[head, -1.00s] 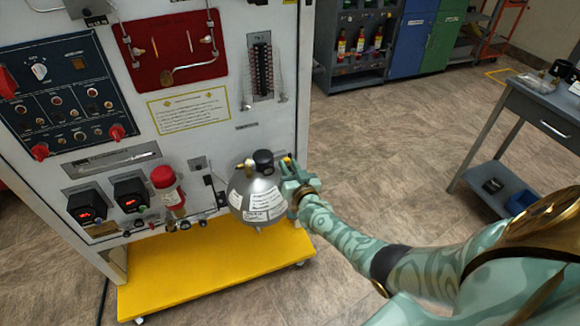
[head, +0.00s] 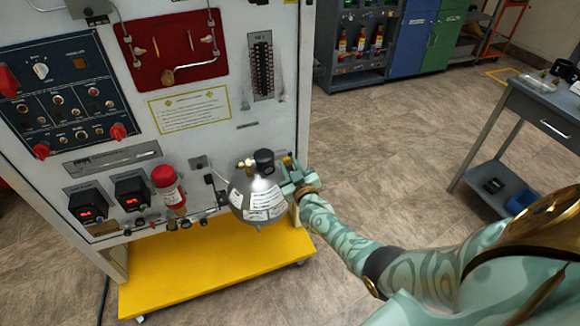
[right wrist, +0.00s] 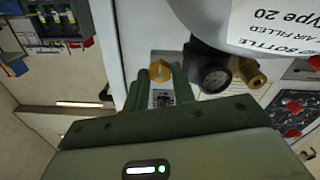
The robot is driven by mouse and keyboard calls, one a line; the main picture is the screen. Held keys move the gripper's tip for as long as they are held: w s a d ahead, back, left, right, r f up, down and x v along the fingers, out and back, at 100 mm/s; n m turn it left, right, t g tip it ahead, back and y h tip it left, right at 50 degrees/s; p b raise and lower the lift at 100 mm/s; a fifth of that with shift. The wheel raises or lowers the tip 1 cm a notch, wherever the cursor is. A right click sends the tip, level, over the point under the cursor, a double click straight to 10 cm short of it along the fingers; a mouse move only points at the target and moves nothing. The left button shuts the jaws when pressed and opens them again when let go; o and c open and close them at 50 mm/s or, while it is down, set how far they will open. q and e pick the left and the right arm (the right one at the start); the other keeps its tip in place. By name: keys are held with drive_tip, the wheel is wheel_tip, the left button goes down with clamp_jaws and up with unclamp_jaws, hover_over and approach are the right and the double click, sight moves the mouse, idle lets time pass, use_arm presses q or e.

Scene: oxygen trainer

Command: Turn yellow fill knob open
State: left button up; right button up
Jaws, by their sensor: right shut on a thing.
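The yellow fill knob (right wrist: 160,70) shows in the right wrist view as a small yellow-gold knob on the white panel, between my fingertips. In the head view only a small yellow spot shows by the fingers. My right gripper (head: 287,170) is shut on the knob, right of the grey bottle; its two green fingers also show in the right wrist view (right wrist: 158,80). The knob's turn angle cannot be read. My left gripper is not in view.
The round grey bottle (head: 257,200) hangs close left of my gripper, with a black pressure gauge (right wrist: 213,77) and brass fitting (right wrist: 249,72) nearby. The yellow base (head: 215,262) of the trainer juts out below. A grey table (head: 545,112) stands at right; the floor between is clear.

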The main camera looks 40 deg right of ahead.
drive_tip(key=shift+f, duration=0.2)
drive_tip(key=o, duration=1)
drive_tip(key=shift+r, duration=0.1)
drive_tip(key=p+v, duration=0.5)
drive_tip(key=v, duration=1.1)
drive_tip(key=shift+s+p, duration=0.2)
drive_tip(key=shift+p, duration=0.1)
